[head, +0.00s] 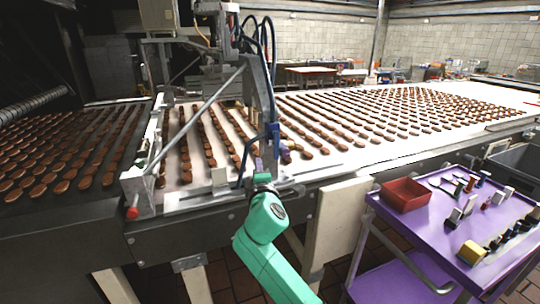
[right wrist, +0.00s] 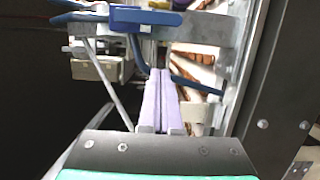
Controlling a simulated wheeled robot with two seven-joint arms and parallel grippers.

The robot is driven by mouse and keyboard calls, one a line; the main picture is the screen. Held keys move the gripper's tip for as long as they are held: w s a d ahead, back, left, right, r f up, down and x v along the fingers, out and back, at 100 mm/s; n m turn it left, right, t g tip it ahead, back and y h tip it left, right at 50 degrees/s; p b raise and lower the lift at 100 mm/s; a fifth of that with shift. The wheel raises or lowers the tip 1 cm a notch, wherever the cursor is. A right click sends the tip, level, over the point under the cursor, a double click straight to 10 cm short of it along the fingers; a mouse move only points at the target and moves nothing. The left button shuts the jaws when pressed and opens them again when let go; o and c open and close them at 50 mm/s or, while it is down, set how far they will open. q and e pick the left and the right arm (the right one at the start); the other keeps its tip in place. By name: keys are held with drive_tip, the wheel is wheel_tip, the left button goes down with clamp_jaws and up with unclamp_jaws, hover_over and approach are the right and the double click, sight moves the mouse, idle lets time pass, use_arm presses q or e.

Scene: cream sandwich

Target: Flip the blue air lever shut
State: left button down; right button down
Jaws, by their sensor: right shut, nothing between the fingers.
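The blue air lever (right wrist: 145,17) shows at the top of the right wrist view as a long blue handle, lying across the picture near a grey metal bracket. In the head view a blue part (head: 275,131) on the machine's upright frame looks like the same lever, small and partly unclear. My right gripper (head: 260,164) is at the machine's near edge, just below that blue part. Its pale purple fingers (right wrist: 161,76) are shut together with nothing between them. They point towards the lever and appear apart from it. My left gripper is out of view.
A conveyor (head: 365,155) carries rows of brown biscuits behind the frame. Blue hoses (right wrist: 136,50) hang near my fingers. A red knob (head: 132,212) is at the left end of the near edge. A purple cart (head: 419,230) with a red bin (head: 405,195) stands at right.

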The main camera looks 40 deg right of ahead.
sight(276, 145)
drive_tip(key=w+d+p, duration=0.1)
drive_tip(key=w+d, duration=0.1)
drive_tip(key=d, duration=0.4)
drive_tip(key=shift+p, duration=0.4)
drive_tip(key=shift+a, duration=0.1)
